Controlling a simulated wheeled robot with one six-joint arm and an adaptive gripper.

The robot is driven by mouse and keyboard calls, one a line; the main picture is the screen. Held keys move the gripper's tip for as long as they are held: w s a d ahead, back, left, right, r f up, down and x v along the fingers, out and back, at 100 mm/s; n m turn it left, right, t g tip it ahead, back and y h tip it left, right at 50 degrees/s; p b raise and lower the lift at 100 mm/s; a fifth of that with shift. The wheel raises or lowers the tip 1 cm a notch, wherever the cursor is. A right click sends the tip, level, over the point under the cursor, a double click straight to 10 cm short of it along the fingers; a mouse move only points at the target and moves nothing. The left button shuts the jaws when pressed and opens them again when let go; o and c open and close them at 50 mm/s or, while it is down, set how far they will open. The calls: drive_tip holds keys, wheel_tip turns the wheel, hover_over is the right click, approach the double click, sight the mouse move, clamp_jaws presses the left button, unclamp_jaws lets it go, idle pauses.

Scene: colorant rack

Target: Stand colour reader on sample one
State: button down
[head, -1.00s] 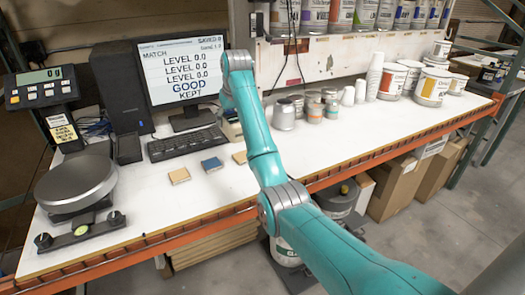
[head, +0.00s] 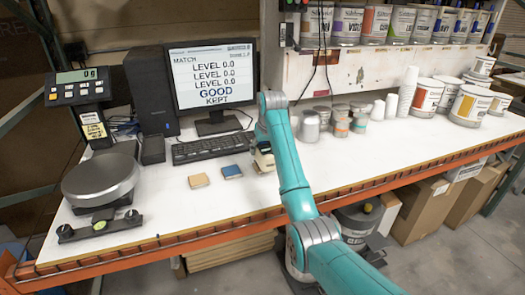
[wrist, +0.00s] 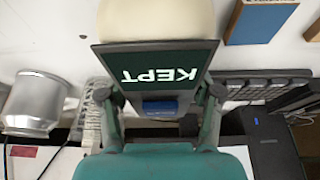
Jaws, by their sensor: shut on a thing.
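The colour reader (head: 263,158) is a cream and dark device held low over the bench, at the place of the right-hand tan sample. That sample is mostly hidden beneath it, and I cannot tell whether the two touch. In the wrist view the reader's dark screen (wrist: 158,72) reads KEPT. My gripper (wrist: 158,95) is shut on the reader, one finger at each side. The left tan sample (head: 199,181) and the blue sample (head: 231,172) lie flat on the bench, left of the reader. The blue one also shows in the wrist view (wrist: 260,22).
The monitor (head: 212,78) reads MATCH, GOOD, KEPT. The keyboard (head: 212,147) lies behind the samples. A metal can (head: 309,127) and small jars (head: 341,122) stand right of my gripper. A scale (head: 100,181) stands at left.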

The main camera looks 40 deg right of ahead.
drive_tip(key=shift+f, duration=0.35)
drive_tip(key=shift+f, duration=0.1)
drive_tip(key=shift+c, duration=1.1)
unclamp_jaws()
drive_tip(key=shift+f, duration=0.1)
